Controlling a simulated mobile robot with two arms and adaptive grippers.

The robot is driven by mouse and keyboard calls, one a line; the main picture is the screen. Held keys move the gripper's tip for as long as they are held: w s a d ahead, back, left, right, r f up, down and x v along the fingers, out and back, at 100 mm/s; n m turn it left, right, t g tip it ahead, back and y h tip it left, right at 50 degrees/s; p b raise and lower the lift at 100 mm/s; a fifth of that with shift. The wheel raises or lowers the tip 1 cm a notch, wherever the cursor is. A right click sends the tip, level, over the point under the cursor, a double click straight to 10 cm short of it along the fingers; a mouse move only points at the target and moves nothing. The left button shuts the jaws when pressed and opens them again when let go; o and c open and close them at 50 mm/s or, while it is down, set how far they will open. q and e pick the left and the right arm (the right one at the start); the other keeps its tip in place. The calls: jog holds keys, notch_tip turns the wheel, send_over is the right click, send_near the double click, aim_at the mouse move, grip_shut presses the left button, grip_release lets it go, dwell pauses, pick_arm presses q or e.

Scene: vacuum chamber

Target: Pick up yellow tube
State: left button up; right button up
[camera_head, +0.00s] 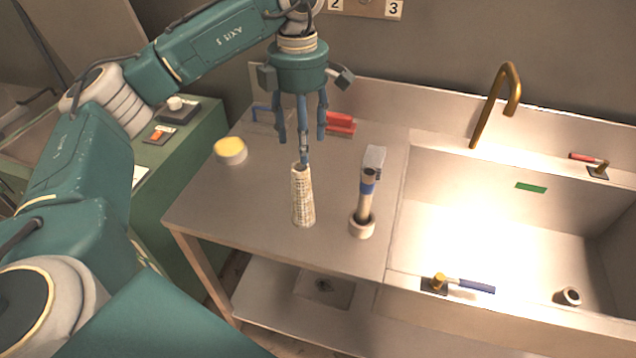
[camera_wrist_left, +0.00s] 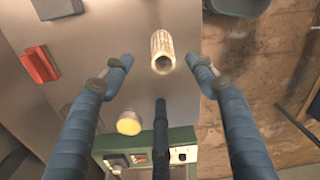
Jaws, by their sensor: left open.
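The pale yellow, woven-patterned tube (camera_head: 303,205) stands upright on the steel table, with its open end up. My left gripper (camera_head: 302,145) is above it, pointing down with its fingers spread and empty. In the head view one finger overlaps the tube's top edge; I cannot tell whether they touch. In the left wrist view the tube (camera_wrist_left: 161,46) shows between and slightly beyond the two upper fingertips (camera_wrist_left: 160,64), with its hollow opening facing the camera. My right gripper is not in view.
On the table (camera_head: 240,210) are a grey-and-blue tool in a round holder (camera_head: 362,226) right of the tube, a yellow-topped round container (camera_head: 231,152) and a red block (camera_head: 341,123). A sink (camera_head: 480,210) with a brass faucet (camera_head: 493,105) lies to the right.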

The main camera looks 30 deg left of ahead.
aim_at(300, 173)
pick_arm(q)
jog(key=f+p, duration=0.1)
jog(key=f, duration=0.2)
jog(key=f+p, duration=0.2)
jog(key=f, duration=0.1)
jog(key=f+p, duration=0.1)
jog(key=f, duration=0.2)
jog(key=shift+s+a+f+p, duration=0.25)
jog(key=shift+s+f+p, duration=0.05)
jog(key=shift+s, duration=0.1)
jog(key=shift+f, duration=0.15)
jog(key=c, duration=1.4)
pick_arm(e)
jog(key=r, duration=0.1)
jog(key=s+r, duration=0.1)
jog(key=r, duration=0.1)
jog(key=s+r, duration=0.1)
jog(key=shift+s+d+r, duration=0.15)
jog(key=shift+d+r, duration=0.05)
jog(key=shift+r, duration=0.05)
